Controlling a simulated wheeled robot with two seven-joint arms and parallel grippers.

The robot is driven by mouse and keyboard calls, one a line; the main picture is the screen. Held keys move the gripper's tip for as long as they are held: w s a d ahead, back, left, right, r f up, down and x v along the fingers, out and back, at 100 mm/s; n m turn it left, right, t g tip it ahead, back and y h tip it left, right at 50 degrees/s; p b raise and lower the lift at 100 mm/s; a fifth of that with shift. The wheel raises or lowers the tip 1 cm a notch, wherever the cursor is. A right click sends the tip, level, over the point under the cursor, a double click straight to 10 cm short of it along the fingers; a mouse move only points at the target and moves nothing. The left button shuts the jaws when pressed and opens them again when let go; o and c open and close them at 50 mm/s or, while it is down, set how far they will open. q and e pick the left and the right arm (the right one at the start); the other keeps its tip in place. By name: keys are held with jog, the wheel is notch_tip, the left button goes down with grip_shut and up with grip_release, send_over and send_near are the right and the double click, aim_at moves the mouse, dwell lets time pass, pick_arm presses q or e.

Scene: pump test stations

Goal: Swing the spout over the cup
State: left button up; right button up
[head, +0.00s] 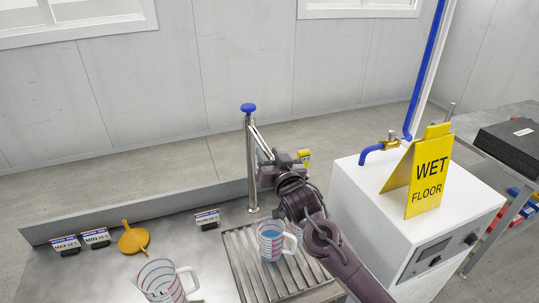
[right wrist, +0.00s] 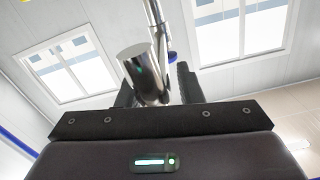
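A steel post with a blue knob (head: 248,107) stands at the back of the metal bench. Its slanting spout (head: 260,141) runs down to the right, to my right gripper (head: 290,160). In the right wrist view the spout's shiny end (right wrist: 145,75) lies between the dark fingers of the right gripper (right wrist: 156,88); I cannot tell whether they grip it. My left gripper is not in view.
A larger clear jug (head: 160,280), an orange funnel (head: 133,238) and small label signs (head: 207,217) are on the bench.

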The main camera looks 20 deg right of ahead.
grip_shut()
jog(key=shift+d, duration=0.15)
jog(key=w+d+n+g+y, duration=0.2)
jog(key=d+n+y, duration=0.4)
jog(key=d+y, duration=0.2)
jog(key=shift+w+d+g+y, duration=0.4)
jog(key=shift+y, duration=0.1)
jog(key=shift+r, duration=0.15)
jog(key=shift+o, duration=1.2)
grip_release()
jog(key=shift+s+b, duration=0.1)
jog(key=shift+b, duration=0.2)
